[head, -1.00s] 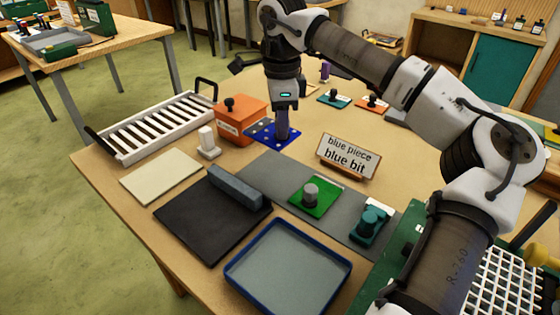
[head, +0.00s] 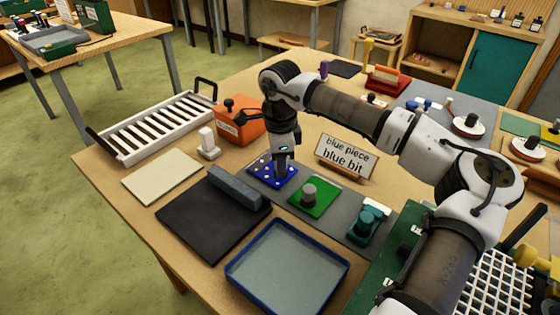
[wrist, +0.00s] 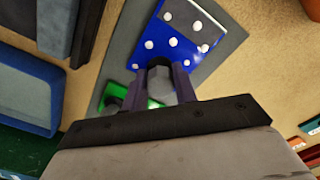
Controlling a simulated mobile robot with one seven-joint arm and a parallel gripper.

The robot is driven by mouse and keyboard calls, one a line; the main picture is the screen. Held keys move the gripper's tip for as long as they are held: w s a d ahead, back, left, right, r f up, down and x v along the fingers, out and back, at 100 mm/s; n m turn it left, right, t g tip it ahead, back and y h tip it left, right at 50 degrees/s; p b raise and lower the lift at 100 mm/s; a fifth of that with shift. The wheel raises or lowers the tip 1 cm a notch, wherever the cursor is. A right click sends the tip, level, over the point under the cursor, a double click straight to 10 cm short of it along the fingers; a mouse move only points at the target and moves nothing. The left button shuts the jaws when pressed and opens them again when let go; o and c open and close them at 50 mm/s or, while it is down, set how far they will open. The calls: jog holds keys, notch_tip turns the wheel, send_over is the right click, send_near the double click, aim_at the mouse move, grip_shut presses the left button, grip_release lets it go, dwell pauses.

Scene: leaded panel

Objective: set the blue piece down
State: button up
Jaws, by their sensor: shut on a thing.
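The blue piece (head: 262,173) is a flat blue plate with white dots, at the left end of the long grey mat (head: 330,222). My gripper (head: 281,174) is above it, pointing down and shut on its grey knob. In the wrist view the blue piece (wrist: 180,38) shows beyond the fingers (wrist: 160,85), with the grey mat around it. I cannot tell whether its underside touches the mat. A green piece (head: 322,205) with a grey knob lies on the mat to its right. A sign (head: 346,157) reading "blue piece, blue bit" stands behind the mat.
A dark mat with a grey bar (head: 238,187) lies to the left front. A blue-rimmed tray (head: 232,272) is at the front. A teal knobbed piece (head: 368,222), an orange box (head: 238,127) and a white stand (head: 208,147) are near the mat.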

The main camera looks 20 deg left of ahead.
jog(key=shift+f, duration=0.2)
jog(key=o, duration=0.9)
jog(key=shift+r, duration=0.1)
notch_tip(320, 180, up, 12)
jog(key=shift+r+b, duration=0.15)
jog(key=shift+b, duration=0.65)
